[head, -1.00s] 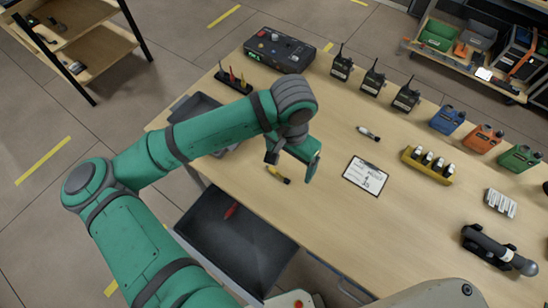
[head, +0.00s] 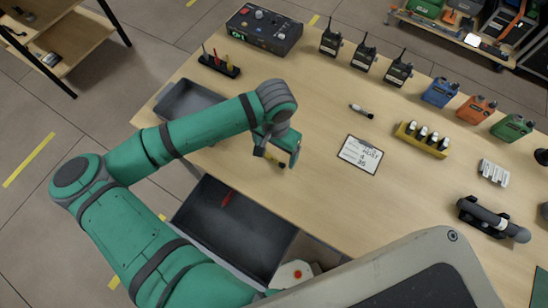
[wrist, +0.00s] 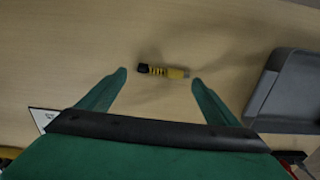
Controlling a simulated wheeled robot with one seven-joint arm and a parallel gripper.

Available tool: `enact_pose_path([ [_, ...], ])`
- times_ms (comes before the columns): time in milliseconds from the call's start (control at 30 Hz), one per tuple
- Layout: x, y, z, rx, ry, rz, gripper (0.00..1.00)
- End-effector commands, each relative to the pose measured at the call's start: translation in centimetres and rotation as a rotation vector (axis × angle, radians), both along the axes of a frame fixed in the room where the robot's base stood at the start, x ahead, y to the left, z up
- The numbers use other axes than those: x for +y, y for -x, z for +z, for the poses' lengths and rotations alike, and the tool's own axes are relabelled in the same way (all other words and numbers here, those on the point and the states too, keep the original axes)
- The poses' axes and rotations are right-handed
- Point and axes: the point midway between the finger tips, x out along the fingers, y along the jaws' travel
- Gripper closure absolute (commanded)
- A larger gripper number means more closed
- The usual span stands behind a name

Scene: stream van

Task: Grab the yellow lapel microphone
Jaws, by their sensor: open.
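The yellow lapel microphone (wrist: 170,71) lies on the wooden table, its black end to the left in the wrist view. In the head view the microphone (head: 274,158) is partly hidden by my gripper. My gripper (wrist: 159,79) is open and empty, its green fingers pointing down at the table. In the wrist view the microphone lies ahead of the fingertips, roughly across the gap between them. In the head view my gripper (head: 277,155) is right over the microphone. I cannot tell how high the fingertips are above the table.
A grey tray (head: 176,98) is on the table's left, near my gripper. A clipboard (head: 360,155) and a small black-and-white microphone (head: 361,110) lie to the right. A yellow rack (head: 405,134) stands further right. An open dark drawer (head: 195,215) is below the front edge.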

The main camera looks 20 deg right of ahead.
Motion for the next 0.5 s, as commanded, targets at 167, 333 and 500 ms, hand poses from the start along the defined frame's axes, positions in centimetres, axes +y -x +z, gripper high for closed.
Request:
enact_pose_path([
  [167,0.0,0.0,-1.8,0.001,-0.001,-0.002,0.16],
  [333,0.0,0.0,-2.1,-0.001,0.000,-0.002,0.16],
  [500,0.0,0.0,-2.1,-0.001,0.000,-0.002,0.30],
])
